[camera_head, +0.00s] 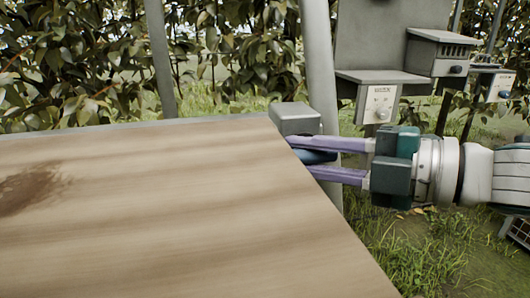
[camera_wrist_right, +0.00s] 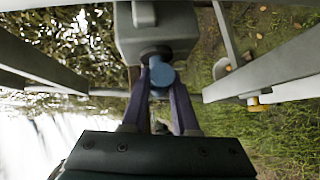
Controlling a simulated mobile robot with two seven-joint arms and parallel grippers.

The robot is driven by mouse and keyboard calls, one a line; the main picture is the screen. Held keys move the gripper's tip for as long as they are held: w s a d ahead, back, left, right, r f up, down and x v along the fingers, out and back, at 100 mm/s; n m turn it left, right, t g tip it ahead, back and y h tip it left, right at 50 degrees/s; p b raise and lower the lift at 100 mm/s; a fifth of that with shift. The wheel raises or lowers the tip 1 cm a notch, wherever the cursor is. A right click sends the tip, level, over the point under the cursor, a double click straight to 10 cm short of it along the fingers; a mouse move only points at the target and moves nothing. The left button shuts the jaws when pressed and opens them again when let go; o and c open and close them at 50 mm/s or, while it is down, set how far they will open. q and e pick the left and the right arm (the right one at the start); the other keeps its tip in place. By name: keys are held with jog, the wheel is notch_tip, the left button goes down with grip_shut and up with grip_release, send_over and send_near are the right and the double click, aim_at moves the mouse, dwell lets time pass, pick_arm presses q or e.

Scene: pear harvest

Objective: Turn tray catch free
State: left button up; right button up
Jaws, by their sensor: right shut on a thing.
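My right gripper (camera_head: 304,156) reaches in from the right, its purple fingers at the right edge of the wooden board (camera_head: 190,190). It is shut on a blue knob (camera_head: 319,156), which I take to be the tray catch. In the right wrist view the blue knob (camera_wrist_right: 162,75) sits between the fingertips of my right gripper (camera_wrist_right: 159,82), in front of a grey housing (camera_wrist_right: 155,35). The board's edge hides part of the fingertips in the head view. I cannot tell how far the knob is turned. My left gripper is not in view.
A small grey box (camera_head: 296,118) stands at the board's back right corner, beside a grey post (camera_head: 320,65). Grey control boxes (camera_head: 379,103) stand behind my right arm. Leafy bushes (camera_head: 80,50) line the back, and grass (camera_head: 430,250) lies at the right.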

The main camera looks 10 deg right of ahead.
grip_shut()
